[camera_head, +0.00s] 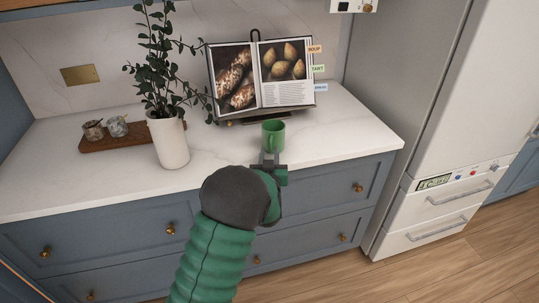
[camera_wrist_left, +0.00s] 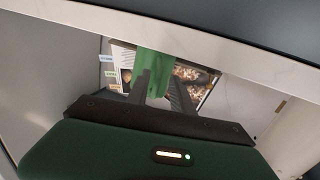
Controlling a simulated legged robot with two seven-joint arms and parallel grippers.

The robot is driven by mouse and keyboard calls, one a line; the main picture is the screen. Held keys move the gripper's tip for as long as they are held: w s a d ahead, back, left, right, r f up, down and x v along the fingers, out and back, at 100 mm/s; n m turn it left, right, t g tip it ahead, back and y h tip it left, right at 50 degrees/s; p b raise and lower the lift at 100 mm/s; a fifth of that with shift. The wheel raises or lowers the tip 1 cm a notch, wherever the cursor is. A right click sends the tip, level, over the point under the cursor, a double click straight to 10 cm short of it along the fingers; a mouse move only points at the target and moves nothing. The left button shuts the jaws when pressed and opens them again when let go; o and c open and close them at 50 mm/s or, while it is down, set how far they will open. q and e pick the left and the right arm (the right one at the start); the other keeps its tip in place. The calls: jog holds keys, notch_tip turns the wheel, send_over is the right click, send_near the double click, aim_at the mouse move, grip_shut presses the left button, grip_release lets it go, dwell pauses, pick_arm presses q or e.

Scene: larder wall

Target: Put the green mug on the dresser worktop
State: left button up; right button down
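The green mug (camera_head: 273,136) stands upright on the white dresser worktop (camera_head: 325,135), near its front edge, with its handle to the right. My left gripper (camera_head: 270,158) is at the front edge, just on the near side of the mug. In the left wrist view the mug (camera_wrist_left: 155,62) shows beyond and between the two dark fingers (camera_wrist_left: 160,82), which stand apart. The fingers partly cover the mug there, and I cannot tell whether they touch it. My right gripper is in neither view.
An open cookbook on a stand (camera_head: 262,78) is behind the mug. A white vase with a leafy plant (camera_head: 169,140) stands to the left. A wooden board (camera_head: 98,142) with two small cups is farther left. A fridge (camera_head: 455,110) is on the right. The right part of the worktop is clear.

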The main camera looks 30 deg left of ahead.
pick_arm(q)
jog(key=v, duration=1.2)
jog(key=s+d+f+m+g+h, duration=0.2)
jog(key=s+d+f+g+h, duration=0.15)
jog(key=d+f, duration=0.2)
jog(key=s+d+f+m+g+h, duration=0.2)
jog(key=d+f+h, duration=0.25)
jog(key=d, duration=0.25)
jog(key=s+d+f+m+g+h, duration=0.1)
jog(key=s+g, duration=0.5)
jog(key=s, duration=0.8)
jog(key=shift+s+d+f+m+g+h, duration=0.2)
jog(key=shift+d+f+m+g+h, duration=0.15)
jog(key=shift+d+f+m, duration=0.65)
jog(key=shift+r, duration=0.15)
